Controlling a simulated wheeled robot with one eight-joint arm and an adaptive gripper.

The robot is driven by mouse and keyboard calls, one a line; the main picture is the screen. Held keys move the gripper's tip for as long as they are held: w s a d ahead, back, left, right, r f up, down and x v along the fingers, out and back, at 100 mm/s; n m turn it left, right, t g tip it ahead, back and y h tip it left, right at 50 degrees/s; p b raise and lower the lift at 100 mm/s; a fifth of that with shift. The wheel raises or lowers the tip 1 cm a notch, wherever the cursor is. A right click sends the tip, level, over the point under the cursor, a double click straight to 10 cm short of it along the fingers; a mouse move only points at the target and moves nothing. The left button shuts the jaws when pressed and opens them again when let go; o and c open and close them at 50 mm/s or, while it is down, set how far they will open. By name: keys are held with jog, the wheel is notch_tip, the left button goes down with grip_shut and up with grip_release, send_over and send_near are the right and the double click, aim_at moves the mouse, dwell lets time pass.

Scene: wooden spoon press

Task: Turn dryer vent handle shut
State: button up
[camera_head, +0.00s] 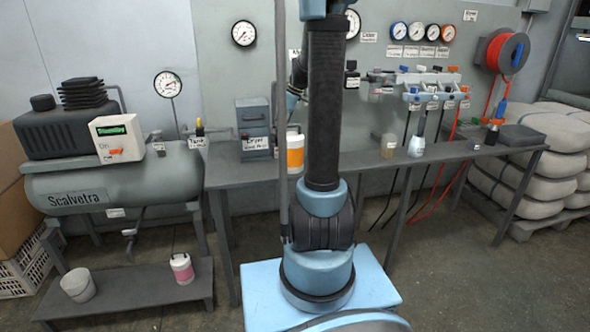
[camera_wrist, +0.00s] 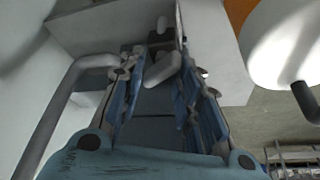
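The dryer (camera_head: 254,128) is a grey box on the bench, left of my arm in the head view. In the wrist view, a grey housing (camera_wrist: 90,28), probably the dryer, fills the top. A small light grey lever (camera_wrist: 162,68), which looks like the vent handle, sticks out below a dark fitting (camera_wrist: 160,38). My gripper (camera_wrist: 158,62) is open, with its two blue-padded fingers on either side of the lever. I cannot tell whether either finger touches it. In the head view my arm hides the gripper and the handle.
A grey bent pipe (camera_wrist: 55,105) runs close to the left finger. A white rounded body (camera_wrist: 285,45) is close on the right. A white-and-orange canister (camera_head: 295,153) stands beside the dryer on the bench (camera_head: 350,160). The compressor tank (camera_head: 120,185) is further left.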

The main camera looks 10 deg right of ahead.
jog(key=n+g, duration=0.1)
jog(key=n, duration=0.3)
jog(key=shift+w+g+y, duration=0.2)
jog(key=shift+g+y, duration=0.1)
jog(key=shift+g, duration=0.1)
jog(key=shift+d+r+n, duration=0.1)
jog(key=shift+n, duration=0.6)
jog(key=v, duration=1.7)
jog(key=s+a+f+m+h, duration=0.1)
jog(key=s+f+m, duration=0.4)
jog(key=s, duration=0.5)
jog(key=s+a+f+m+t+h, duration=0.1)
jog(key=s+a+f+m, duration=0.3)
jog(key=s+f, duration=0.3)
jog(key=s+a+f+m+h, duration=0.2)
jog(key=s+f+m, duration=0.3)
jog(key=s, duration=0.9)
jog(key=shift+s+a+f+m, duration=0.3)
jog(key=shift+a+f+m, duration=0.05)
jog(key=shift+f+m, duration=0.1)
